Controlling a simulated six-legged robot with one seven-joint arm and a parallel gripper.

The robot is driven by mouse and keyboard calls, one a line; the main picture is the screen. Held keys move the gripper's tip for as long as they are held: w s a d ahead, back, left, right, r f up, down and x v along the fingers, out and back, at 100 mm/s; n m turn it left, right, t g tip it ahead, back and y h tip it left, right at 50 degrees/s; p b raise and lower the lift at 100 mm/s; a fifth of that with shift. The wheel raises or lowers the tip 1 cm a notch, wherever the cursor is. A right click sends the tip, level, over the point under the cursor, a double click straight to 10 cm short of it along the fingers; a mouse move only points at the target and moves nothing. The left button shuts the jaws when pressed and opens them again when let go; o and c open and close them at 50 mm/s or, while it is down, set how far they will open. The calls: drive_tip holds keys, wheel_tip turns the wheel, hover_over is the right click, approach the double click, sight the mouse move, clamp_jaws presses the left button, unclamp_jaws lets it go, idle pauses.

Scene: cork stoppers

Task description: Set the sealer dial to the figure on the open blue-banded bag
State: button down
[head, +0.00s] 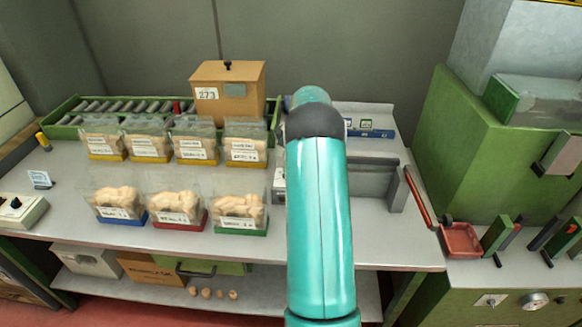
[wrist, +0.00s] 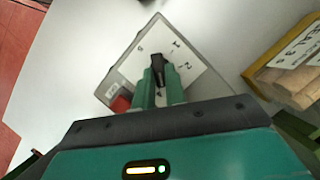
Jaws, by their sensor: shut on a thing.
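In the wrist view my gripper (wrist: 160,76) is shut on the black dial knob (wrist: 158,62), with a green finger on each side. The knob stands on a pale dial plate (wrist: 193,84) with printed figures around it; I cannot read for sure which one it points to. A red button (wrist: 121,104) is beside it. In the head view the blue-banded bag (head: 118,203) of corks stands at the left of the front row; its label is too small to read. My arm hides my gripper there.
Bags with red (head: 178,205) and green (head: 240,211) bands stand beside it, with several yellow-banded bags (head: 195,147) behind. A yellow-banded item (wrist: 290,65) lies close right of the dial in the wrist view. A wooden box (head: 230,92) marked 273 stands at the back.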

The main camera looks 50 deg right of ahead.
drive_tip(key=n, duration=0.1)
drive_tip(key=n+g, duration=0.1)
drive_tip(key=n, duration=0.2)
drive_tip(key=shift+w+n+g+h, duration=0.25)
drive_tip(key=shift+n+g+h, duration=0.05)
drive_tip(key=n, duration=0.2)
drive_tip(key=n+g+h, duration=0.1)
drive_tip(key=shift+w+a+n, duration=0.15)
drive_tip(key=shift+n, duration=0.25)
drive_tip(key=n, duration=0.2)
drive_tip(key=n+g+h, duration=0.1)
drive_tip(key=n, duration=0.1)
drive_tip(key=shift+w+a, duration=0.15)
drive_tip(key=shift+a, duration=0.05)
drive_tip(key=shift+a+n+h, duration=0.2)
drive_tip(key=shift+n+h, duration=0.7)
drive_tip(key=shift+n, duration=1.2)
drive_tip(key=c, duration=1.4)
unclamp_jaws()
drive_tip(key=shift+c, duration=0.2)
